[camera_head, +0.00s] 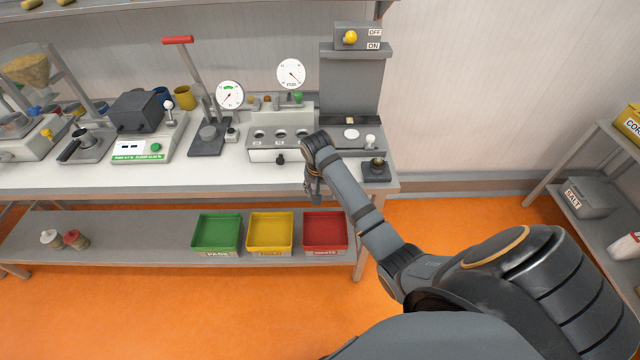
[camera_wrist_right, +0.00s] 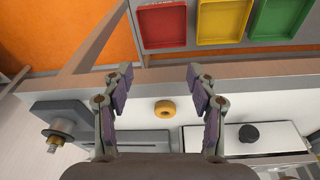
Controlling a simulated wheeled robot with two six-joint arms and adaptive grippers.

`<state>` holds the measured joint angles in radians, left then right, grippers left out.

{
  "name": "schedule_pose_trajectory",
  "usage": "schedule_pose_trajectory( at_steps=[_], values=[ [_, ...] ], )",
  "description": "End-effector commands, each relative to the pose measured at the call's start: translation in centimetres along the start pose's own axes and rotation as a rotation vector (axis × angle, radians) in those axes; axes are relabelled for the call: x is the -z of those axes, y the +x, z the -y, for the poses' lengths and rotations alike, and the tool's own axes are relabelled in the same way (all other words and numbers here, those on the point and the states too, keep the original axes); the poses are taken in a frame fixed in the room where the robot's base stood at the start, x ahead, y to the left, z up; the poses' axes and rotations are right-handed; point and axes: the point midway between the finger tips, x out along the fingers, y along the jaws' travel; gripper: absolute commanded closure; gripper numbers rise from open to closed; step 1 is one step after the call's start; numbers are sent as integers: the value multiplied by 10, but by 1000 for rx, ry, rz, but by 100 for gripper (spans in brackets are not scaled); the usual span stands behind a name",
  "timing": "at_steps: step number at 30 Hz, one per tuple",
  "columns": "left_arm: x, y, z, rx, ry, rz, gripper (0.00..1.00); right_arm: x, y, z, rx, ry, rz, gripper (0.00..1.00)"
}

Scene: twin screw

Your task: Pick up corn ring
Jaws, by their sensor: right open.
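The corn ring, a small yellow-orange ring with a dark hole (camera_wrist_right: 165,109), lies on the light worktop (camera_wrist_right: 240,98) in the right wrist view. It shows between the two fingers of my right gripper (camera_wrist_right: 158,76), apart from both. The fingers are spread, with nothing held. In the head view my right gripper (camera_head: 313,186) hangs at the front edge of the bench, right of centre, and I cannot make out the ring there. My left gripper is in neither view.
A grey machine with round holes (camera_head: 280,138) stands just left of my right gripper. A dark block with a knob (camera_head: 376,169) is to its right. Green (camera_head: 217,233), yellow (camera_head: 270,233) and red (camera_head: 325,231) trays sit on the lower shelf. A shelf rack with a SALT box (camera_head: 588,197) is at right.

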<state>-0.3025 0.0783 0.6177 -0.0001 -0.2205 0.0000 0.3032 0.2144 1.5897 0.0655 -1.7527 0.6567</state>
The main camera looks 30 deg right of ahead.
Motion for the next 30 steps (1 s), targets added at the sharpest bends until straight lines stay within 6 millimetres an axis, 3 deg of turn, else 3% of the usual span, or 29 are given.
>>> schedule_pose_trajectory(
  at_steps=[1, 9, 15, 20, 30],
  values=[
    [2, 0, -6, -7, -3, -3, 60, 11, -17, 3, 0, 36, -3, 42],
    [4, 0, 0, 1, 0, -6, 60, 74, -62, 13, -31, 306, 49, 42],
    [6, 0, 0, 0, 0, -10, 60, 98, -89, 15, -44, 435, 81, 42],
    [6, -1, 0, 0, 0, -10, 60, 99, -88, 15, -48, 449, 86, 42],
    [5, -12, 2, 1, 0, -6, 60, 94, -40, 13, -47, 446, 85, 42]
  ],
)
